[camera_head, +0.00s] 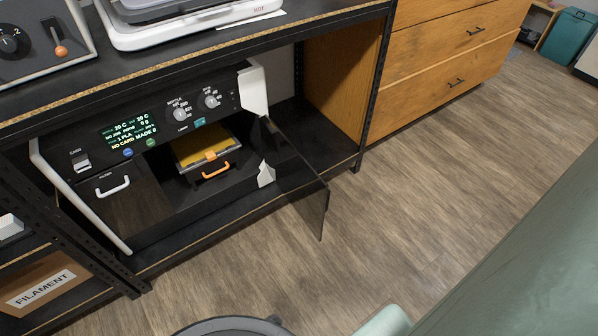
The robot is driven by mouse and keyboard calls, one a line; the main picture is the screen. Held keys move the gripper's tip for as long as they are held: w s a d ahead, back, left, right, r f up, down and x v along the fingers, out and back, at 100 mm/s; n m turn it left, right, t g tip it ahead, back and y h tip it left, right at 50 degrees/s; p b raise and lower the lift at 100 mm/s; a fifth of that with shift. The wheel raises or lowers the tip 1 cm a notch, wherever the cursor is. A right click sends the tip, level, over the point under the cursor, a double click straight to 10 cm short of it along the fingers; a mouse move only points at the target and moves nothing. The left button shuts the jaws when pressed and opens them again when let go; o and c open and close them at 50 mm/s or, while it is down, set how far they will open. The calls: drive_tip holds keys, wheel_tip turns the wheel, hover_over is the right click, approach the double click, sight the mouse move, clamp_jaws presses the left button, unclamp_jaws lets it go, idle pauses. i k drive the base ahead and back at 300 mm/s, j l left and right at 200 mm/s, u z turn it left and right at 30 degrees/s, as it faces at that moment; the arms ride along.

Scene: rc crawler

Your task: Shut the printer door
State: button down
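The printer (155,150) is a dark box with white trim on the lower shelf of the black workbench, with a lit screen and knobs on its front. Its door (298,180) is a dark see-through panel, hinged at the right side of the opening. It stands wide open and sticks out past the shelf edge over the floor. A yellow plate with an orange handle (215,172) sits inside the open chamber. My gripper is not in view, so whether it is open or shut is not shown.
A wooden drawer cabinet (440,60) stands right of the bench. A cardboard box labelled FILAMENT (42,286) is at lower left. Bare wood floor (400,200) lies in front of the door. A pale green surface (530,260) fills the lower right.

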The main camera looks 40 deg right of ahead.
sight(308, 192)
drive_tip(key=l+u, duration=0.1)
drive_tip(key=l, duration=0.5)
drive_tip(key=k+l, duration=0.1)
drive_tip(key=l, duration=0.5)
drive_tip(key=l+u, duration=0.15)
drive_tip(key=l, duration=0.45)
drive_tip(key=k+l+u, duration=0.1)
drive_tip(key=l, duration=0.45)
drive_tip(key=k+l+u, duration=0.1)
drive_tip(key=l, duration=0.5)
drive_tip(key=k+z, duration=0.15)
drive_tip(key=z, duration=0.25)
